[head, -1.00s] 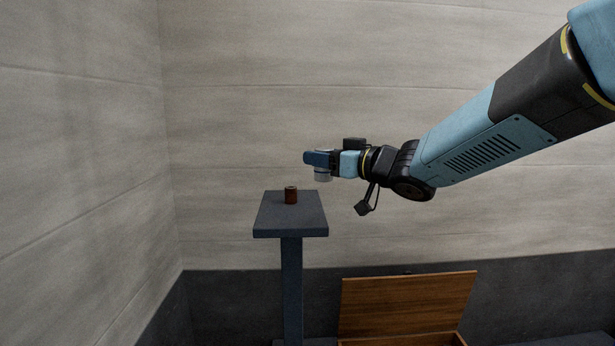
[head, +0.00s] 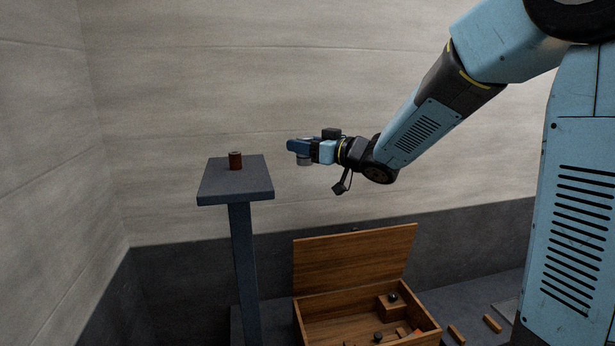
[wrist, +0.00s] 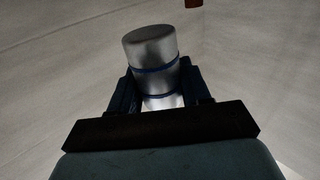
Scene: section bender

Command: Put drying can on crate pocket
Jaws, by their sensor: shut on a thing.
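My gripper (head: 303,152) is shut on a silver metal can, which I take to be the drying can (head: 304,161). The can hangs below the jaws in the head view, in the air to the right of the pedestal. In the wrist view the can (wrist: 151,48) sits between the two dark fingers (wrist: 160,90), with blue bands around it. The wooden crate (head: 368,315) stands low on the floor with its lid (head: 355,258) raised. A small wooden block or compartment (head: 391,307) with a dark round thing shows inside. I cannot tell which part is the pocket.
A dark grey pedestal (head: 222,186) stands at the left with a small red-brown cylinder (head: 235,161) on top. Small dark and wooden pieces lie in the crate. Wooden sticks (head: 492,323) lie on the floor at its right. The air between pedestal and crate is clear.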

